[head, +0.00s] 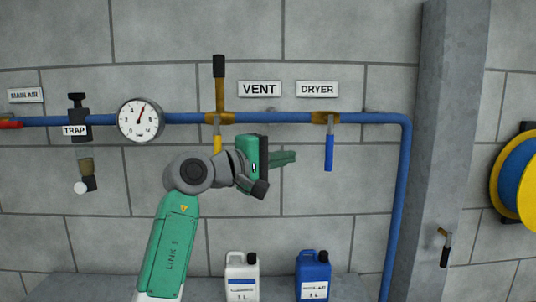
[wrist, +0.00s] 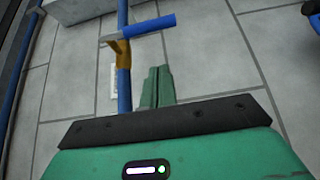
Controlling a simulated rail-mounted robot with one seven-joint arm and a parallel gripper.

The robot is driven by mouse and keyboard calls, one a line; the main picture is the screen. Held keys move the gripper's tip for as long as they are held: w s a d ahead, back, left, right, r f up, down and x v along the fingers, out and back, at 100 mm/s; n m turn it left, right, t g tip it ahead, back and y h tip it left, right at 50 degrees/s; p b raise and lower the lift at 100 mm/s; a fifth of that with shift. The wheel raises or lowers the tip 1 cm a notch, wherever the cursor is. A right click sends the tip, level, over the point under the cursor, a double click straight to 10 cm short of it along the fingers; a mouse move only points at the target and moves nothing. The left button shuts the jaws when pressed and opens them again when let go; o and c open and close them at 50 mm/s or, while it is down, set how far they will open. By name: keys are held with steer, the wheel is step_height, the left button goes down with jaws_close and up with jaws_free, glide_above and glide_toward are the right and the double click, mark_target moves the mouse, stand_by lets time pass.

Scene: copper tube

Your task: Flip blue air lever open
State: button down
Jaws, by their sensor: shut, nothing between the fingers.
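The blue lever (head: 329,153) hangs straight down from a brass valve (head: 322,118) on the blue pipe, under the DRYER sign (head: 317,89). In the wrist view the blue lever (wrist: 150,25) stands out square to the pipe, beyond my fingertips. My gripper (head: 293,157) is green, with its fingers shut and empty. In the head view its fingertips point right, left of the lever at about its mid-height, with a gap between. My gripper fingers (wrist: 157,85) show pressed together in the wrist view and do not touch the lever.
A yellow lever (head: 217,144) hangs near the VENT sign (head: 260,89), close to my arm. A gauge (head: 141,120) and a red lever (head: 10,125) are further left. A white jug (head: 242,278) and blue jug (head: 313,277) stand below. A concrete pillar (head: 450,150) rises at right.

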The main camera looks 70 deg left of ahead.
mark_target(329, 152)
steer(key=w+d+p, duration=0.1)
steer(key=w, duration=0.5)
steer(key=shift+p, duration=0.3)
steer(key=shift+d, duration=0.1)
